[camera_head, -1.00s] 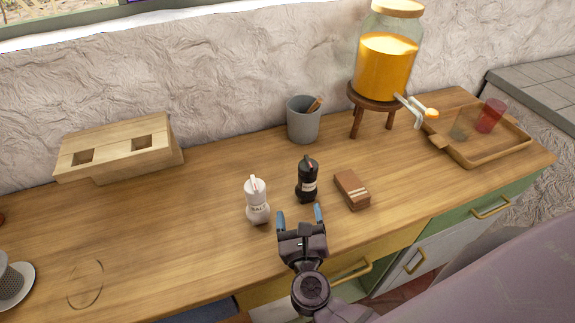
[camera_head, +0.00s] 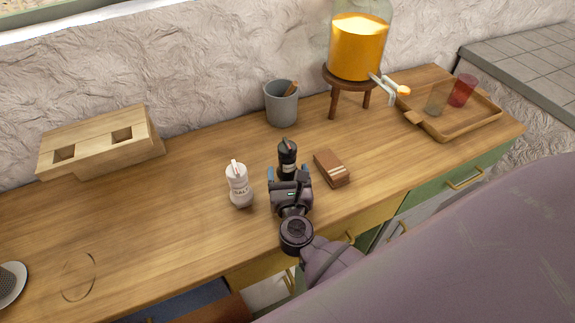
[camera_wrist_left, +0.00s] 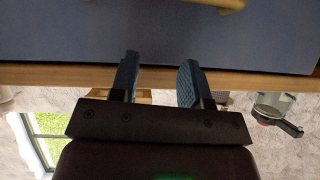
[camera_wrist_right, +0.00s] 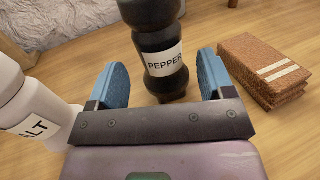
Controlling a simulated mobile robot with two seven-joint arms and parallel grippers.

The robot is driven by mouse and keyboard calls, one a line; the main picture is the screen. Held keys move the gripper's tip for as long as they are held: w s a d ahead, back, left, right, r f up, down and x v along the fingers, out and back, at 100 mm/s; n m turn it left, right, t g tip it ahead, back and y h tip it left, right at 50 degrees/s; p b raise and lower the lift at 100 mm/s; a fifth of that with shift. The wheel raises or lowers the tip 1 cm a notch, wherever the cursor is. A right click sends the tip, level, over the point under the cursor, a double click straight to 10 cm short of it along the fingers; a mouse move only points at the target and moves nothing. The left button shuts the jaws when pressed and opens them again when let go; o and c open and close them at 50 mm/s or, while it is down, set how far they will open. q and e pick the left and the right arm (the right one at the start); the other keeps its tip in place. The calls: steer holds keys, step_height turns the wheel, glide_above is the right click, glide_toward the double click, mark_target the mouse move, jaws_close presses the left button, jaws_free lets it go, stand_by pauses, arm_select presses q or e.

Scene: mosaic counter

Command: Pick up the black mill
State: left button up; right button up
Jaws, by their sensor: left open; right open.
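The black mill (camera_head: 287,153) stands upright on the wooden counter. Its white label reads PEPPER in the right wrist view (camera_wrist_right: 158,45). My right gripper (camera_head: 288,174) is open at the mill's near side. In the right wrist view its blue fingertips (camera_wrist_right: 165,75) stand to the left and right of the mill's lower body, with no clear contact. The mill's lower part is hidden by this gripper in the head view. My left gripper (camera_wrist_left: 158,75) is open and empty in its wrist view, in front of a blue drawer front (camera_wrist_left: 160,35).
A white salt mill (camera_head: 239,186) stands just left of the black mill. A grey cup (camera_head: 281,106) and a juice dispenser (camera_head: 357,48) stand behind. The left counter is mostly clear.

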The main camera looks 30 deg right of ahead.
mark_target(288, 170)
steer(key=shift+x, duration=1.7)
steer(key=c, duration=1.1)
